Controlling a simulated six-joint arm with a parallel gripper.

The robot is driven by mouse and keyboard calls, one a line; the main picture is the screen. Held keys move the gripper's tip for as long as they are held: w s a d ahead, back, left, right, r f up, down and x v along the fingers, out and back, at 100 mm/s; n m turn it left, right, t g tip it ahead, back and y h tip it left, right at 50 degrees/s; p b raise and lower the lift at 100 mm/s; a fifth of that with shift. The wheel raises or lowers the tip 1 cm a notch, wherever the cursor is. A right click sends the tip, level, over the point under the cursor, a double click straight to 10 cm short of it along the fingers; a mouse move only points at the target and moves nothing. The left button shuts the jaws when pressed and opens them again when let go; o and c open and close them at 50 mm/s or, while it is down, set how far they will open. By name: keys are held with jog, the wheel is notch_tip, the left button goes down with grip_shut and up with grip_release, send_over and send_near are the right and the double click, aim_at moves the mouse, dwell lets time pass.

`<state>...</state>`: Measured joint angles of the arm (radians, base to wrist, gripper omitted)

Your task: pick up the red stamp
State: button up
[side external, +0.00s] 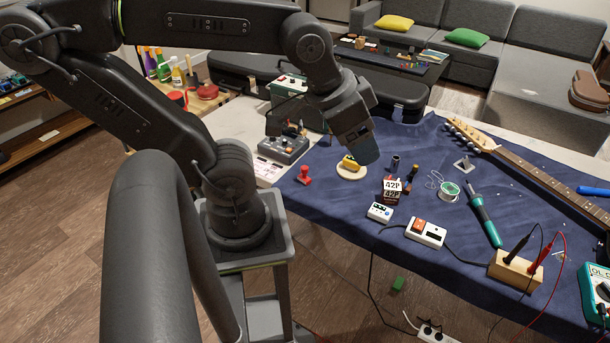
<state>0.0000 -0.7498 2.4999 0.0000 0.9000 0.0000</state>
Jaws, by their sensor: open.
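The red stamp (304,175) is small, with a knob on top and a wider base. It stands upright on the dark blue cloth (335,215), near the cloth's left edge. My gripper (320,147) is above the table, higher than the stamp and a little to its right in the picture. Its two fingers are spread apart, with nothing visible between them. The gripper and the stamp are apart. The stamp is fully in view.
Right of the stamp, a yellow object sits on a round pale disc (351,173). Small boxes (393,189) stand further right. Bare cloth lies in front of the stamp.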

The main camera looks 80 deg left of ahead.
jog(key=w+a+f+n, duration=0.4)
jog(key=w+a+f, duration=0.1)
jog(key=w+a, duration=0.15)
jog(key=n+g+y, duration=0.2)
jog(key=n+y, duration=0.1)
jog(key=n, duration=0.4)
send_over(305, 167)
jog(key=w+d, duration=0.8)
notch_tip(305, 167, down, 15)
jog(key=s+a+f+n+g, duration=0.1)
jog(key=s+a+f, duration=0.1)
jog(key=f, duration=0.1)
jog(key=s+a+f+n, duration=0.2)
jog(key=s+f, duration=0.1)
jog(key=s+a+f+n+g+y, duration=0.1)
jog(key=s+a+f, duration=0.1)
jog(key=s+f, duration=0.1)
jog(key=shift+s+a+g, duration=0.1)
jog(key=shift+a+g, duration=0.2)
jog(key=shift+a, duration=0.1)
jog(key=shift+s+a+f, duration=0.1)
jog(key=shift+a+f, duration=0.05)
jog(key=shift+f, duration=0.1)
jog(key=shift+x, duration=2.25)
jog(key=shift+a, duration=0.1)
jog(key=shift+c, duration=0.5)
jog(key=c, duration=1.1)
